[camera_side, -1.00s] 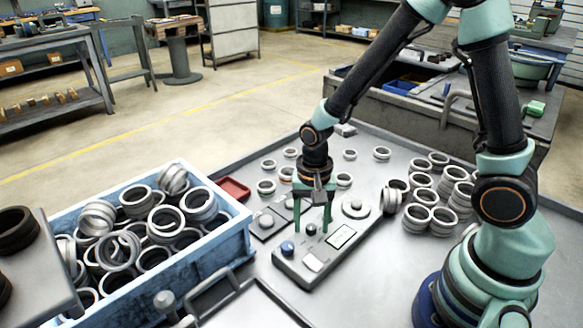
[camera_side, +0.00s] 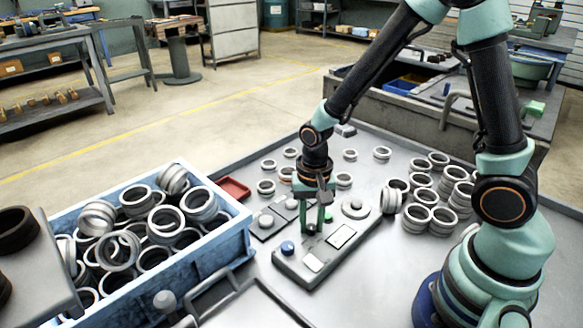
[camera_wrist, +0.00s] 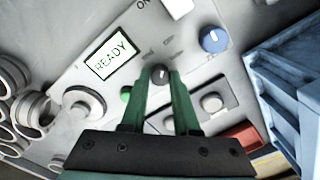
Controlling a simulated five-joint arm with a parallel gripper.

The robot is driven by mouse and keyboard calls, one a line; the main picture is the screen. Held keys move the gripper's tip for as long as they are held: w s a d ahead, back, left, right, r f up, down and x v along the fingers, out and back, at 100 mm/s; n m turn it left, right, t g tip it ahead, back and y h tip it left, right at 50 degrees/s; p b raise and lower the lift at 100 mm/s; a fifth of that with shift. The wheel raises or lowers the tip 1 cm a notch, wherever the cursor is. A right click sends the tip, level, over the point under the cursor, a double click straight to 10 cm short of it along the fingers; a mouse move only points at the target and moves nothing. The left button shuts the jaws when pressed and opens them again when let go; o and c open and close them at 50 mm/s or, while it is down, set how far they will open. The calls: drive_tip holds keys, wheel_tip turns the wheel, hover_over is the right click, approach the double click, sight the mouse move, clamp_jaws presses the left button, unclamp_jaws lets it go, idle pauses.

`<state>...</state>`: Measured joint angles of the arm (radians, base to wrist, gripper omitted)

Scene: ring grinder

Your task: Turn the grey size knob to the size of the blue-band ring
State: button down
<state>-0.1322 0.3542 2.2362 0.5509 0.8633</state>
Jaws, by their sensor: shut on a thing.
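The grey size knob (camera_wrist: 160,73) is a small dark round knob with a light pointer mark on the control panel. My gripper (camera_wrist: 160,80) is shut on it, with a green finger on either side in the wrist view. In the side view my gripper (camera_side: 312,224) points straight down at the panel and partly hides the knob. The marks around the knob are too small to read. Several grey rings stand behind the panel, among them one ring (camera_side: 265,187) on the table; I cannot make out a blue band on any of them.
The panel has a blue knob (camera_wrist: 213,40), a READY display (camera_wrist: 112,56), a green button (camera_wrist: 126,94) and a round grey post (camera_wrist: 84,108). A blue crate (camera_side: 247,232) full of rings stands left, a red tray (camera_side: 235,188) behind it. Stacked rings (camera_side: 443,220) stand right.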

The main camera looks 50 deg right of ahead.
drive_tip(key=n, duration=1.1)
drive_tip(key=shift+a+n, duration=0.1)
drive_tip(key=shift+n, duration=0.2)
drive_tip(key=n, duration=1.1)
idle(0.3)
drive_tip(key=c, duration=0.6)
unclamp_jaws()
drive_tip(key=shift+c, duration=0.2)
drive_tip(key=shift+r, duration=0.1)
